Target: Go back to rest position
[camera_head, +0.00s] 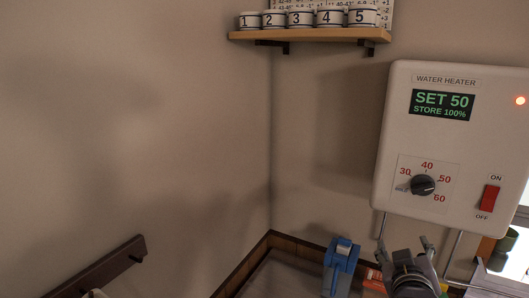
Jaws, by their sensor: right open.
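My right gripper (404,247) shows at the bottom right, below the water heater (484,140). Its two fingers are spread apart and point up, with nothing between them. The heater is a white box on the wall with a green display reading SET 50 and STORE 100%. Its dark dial (423,185) sits among marks from 30 to 60. The red ON/OFF switch (490,198) is at its lower right, and an orange light (520,101) glows. The gripper is apart from the dial and the switch in the picture. My left gripper is out of view.
A wooden shelf (310,35) holds several numbered white cups. A blue object (341,268) stands left of my right gripper, with a small orange item (374,281) between them. Thin pipes run down from the heater. A dark rail (105,268) is at the lower left.

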